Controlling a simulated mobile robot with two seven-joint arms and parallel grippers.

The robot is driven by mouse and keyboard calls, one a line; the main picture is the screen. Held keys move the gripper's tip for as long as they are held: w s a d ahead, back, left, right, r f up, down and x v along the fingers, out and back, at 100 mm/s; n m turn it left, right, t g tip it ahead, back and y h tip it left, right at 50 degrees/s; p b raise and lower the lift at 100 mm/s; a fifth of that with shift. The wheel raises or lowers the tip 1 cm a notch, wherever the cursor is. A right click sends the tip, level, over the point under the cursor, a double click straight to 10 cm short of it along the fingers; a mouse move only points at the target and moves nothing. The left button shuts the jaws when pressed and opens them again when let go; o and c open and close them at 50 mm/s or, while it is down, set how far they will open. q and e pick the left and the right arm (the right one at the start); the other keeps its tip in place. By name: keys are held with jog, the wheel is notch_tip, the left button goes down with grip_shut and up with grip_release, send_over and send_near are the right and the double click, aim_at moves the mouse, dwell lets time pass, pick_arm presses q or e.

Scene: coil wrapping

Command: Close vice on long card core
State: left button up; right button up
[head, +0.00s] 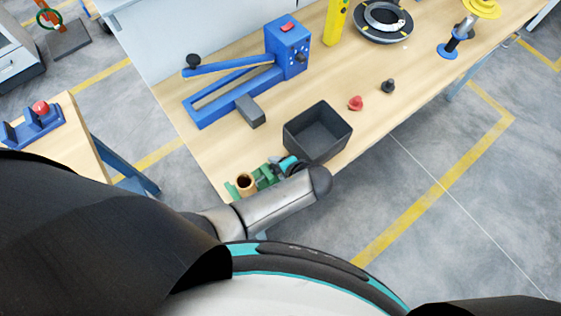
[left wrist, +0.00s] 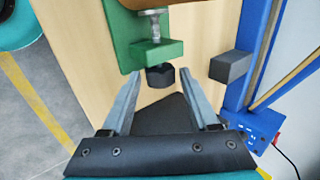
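The green vice (head: 264,176) stands at the near corner of the bench. The brown card core (head: 245,184) is an open-ended tube at the vice's left end; whether the jaws touch it cannot be told. In the left wrist view the vice (left wrist: 152,52) shows its metal screw and black knob (left wrist: 160,76), with a brown edge of the core (left wrist: 165,3) at the top. My left gripper (left wrist: 162,78) is open, its two fingers on either side of the knob with visible gaps. In the head view my left gripper (head: 290,166) is partly hidden by its own arm. My right gripper is out of view.
A dark open bin (head: 318,133) stands right beside my left gripper. A blue lever tool (head: 289,48) and a grey block (head: 250,111) lie beyond. Red (head: 355,103) and black (head: 388,86) knobs sit to the right. The bench's front edge is close.

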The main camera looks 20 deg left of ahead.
pick_arm(q)
jog(key=c, duration=0.7)
jog(key=shift+w+a+r+g+h+p, duration=0.15)
jog(key=shift+r+g+h+p, duration=0.3)
jog(key=shift+p, duration=0.6)
jog(key=shift+c, duration=0.2)
jog(key=shift+f+g+h, duration=0.25)
jog(key=shift+f+h, duration=0.05)
jog(key=shift+h, duration=0.05)
jog(key=shift+w+a+h, duration=0.1)
jog(key=shift+a+h, duration=0.05)
jog(key=shift+h, duration=0.15)
jog(key=shift+g+h, duration=0.4)
jog(key=shift+g, duration=0.1)
jog(key=shift+w+a+r+g+h, duration=0.1)
jog(key=shift+w+a+g+h, duration=0.1)
jog(key=shift+g+h, duration=0.45)
jog(key=shift+w+a+g+h, duration=0.15)
jog(key=shift+g+h, duration=0.3)
jog(key=shift+h, duration=0.4)
jog(key=shift+s, duration=0.1)
